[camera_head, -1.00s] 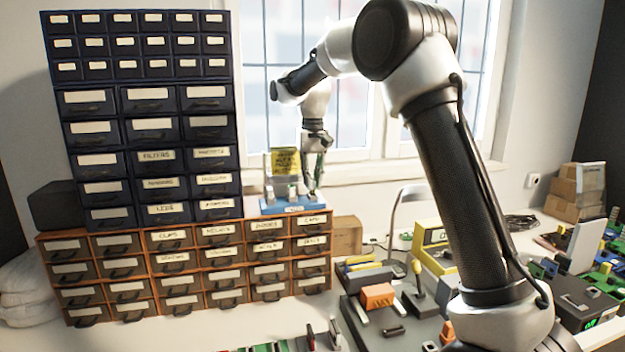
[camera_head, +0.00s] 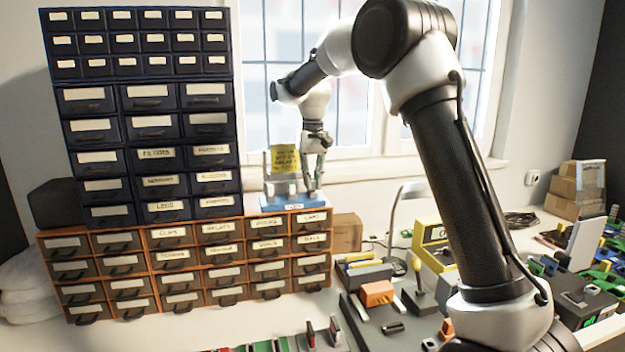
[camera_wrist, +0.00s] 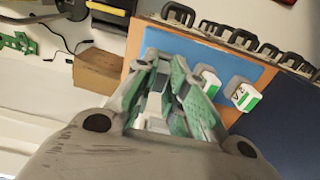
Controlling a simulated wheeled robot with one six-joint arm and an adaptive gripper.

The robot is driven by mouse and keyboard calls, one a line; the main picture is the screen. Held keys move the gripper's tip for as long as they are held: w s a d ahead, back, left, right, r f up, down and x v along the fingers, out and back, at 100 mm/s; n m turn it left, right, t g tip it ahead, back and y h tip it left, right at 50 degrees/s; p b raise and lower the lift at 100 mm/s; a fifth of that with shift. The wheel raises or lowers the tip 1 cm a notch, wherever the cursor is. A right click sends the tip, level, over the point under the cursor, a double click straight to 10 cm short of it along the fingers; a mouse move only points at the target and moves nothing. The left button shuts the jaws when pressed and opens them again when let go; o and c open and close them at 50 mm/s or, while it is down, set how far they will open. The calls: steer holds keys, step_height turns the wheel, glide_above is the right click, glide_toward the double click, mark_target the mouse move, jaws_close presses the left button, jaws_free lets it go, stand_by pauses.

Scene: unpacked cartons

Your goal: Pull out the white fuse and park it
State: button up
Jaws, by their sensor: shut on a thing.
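A blue fuse base (camera_head: 284,204) stands on top of the orange drawer cabinet in the head view. In the wrist view its blue top (camera_wrist: 182,47) carries two white-and-green blocks, one near (camera_wrist: 211,82) and one farther right (camera_wrist: 243,97). My gripper (camera_head: 314,190) points down at the right end of the base. In the wrist view my gripper (camera_wrist: 166,66) is shut on a pale piece (camera_wrist: 155,84), taken as the white fuse. The fingers hide most of it, so I cannot tell whether it is still seated in the base.
A yellow sign (camera_head: 285,160) stands behind the base, close to my gripper. The dark drawer tower (camera_head: 150,130) rises to the left, and the window is behind. The orange cabinet (camera_head: 190,265) carries the base. A cardboard box (camera_head: 347,233) is to its right.

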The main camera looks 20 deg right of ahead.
steer(key=shift+f, duration=0.3)
stand_by(0.5)
steer(key=o, duration=0.9)
steer(key=shift+c, duration=0.2)
